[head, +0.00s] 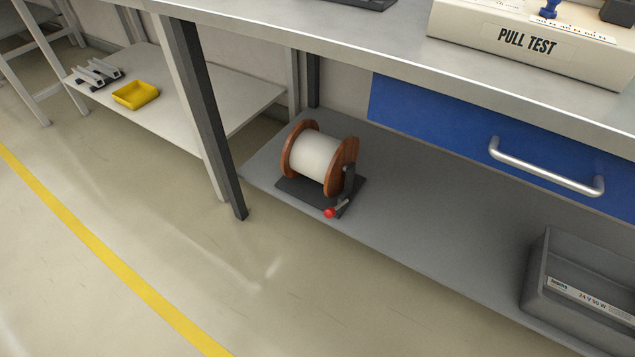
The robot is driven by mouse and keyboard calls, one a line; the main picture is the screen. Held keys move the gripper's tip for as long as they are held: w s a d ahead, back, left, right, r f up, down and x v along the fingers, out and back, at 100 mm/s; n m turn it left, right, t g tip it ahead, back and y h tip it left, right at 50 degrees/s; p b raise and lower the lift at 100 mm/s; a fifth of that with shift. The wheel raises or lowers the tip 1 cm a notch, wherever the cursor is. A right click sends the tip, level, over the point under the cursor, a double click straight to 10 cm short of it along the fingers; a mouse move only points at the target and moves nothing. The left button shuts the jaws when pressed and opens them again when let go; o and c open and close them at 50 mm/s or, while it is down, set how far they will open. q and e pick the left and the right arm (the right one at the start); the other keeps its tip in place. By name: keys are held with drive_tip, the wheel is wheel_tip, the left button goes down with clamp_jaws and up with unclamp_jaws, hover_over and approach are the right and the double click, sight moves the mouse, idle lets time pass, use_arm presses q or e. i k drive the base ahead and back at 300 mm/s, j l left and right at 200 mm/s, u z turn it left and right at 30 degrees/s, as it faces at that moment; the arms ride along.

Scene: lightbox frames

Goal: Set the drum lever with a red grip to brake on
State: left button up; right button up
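A drum (316,158) with brown flanges and a white winding stands on a dark base plate (300,190) on the grey lower shelf under the bench. Its lever (342,206) is at the front right side of the drum, low down by the shelf's front edge. The red grip (330,213) on its end points toward the front left of the picture. No brake marking is readable at this size. Neither of my grippers is in view.
The lower shelf (420,225) is clear right of the drum up to a grey bin (580,290). A blue drawer (500,150) with a metal handle (545,170) hangs above. A dark bench leg (205,110) stands left of the drum. The floor in front is free.

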sight(329, 212)
drive_tip(key=l+u, duration=0.15)
drive_tip(key=l, duration=0.25)
drive_tip(key=k+l+u, duration=0.15)
drive_tip(key=l, duration=0.2)
drive_tip(key=k+l+u, duration=0.15)
drive_tip(key=l, duration=0.25)
drive_tip(key=l+u, duration=0.15)
drive_tip(key=l, duration=0.25)
drive_tip(key=k+l+u, duration=0.2)
drive_tip(key=l, duration=0.15)
drive_tip(key=k+l, duration=0.1)
drive_tip(key=l, duration=0.2)
drive_tip(key=k+l+u, duration=0.1)
drive_tip(key=l, duration=0.2)
drive_tip(key=k+l, duration=0.1)
drive_tip(key=l, duration=0.15)
drive_tip(key=i+j+z, duration=0.45)
drive_tip(key=j, duration=0.25)
drive_tip(key=i+j, duration=0.4)
drive_tip(key=k+z, duration=0.2)
drive_tip(key=i+l, duration=0.05)
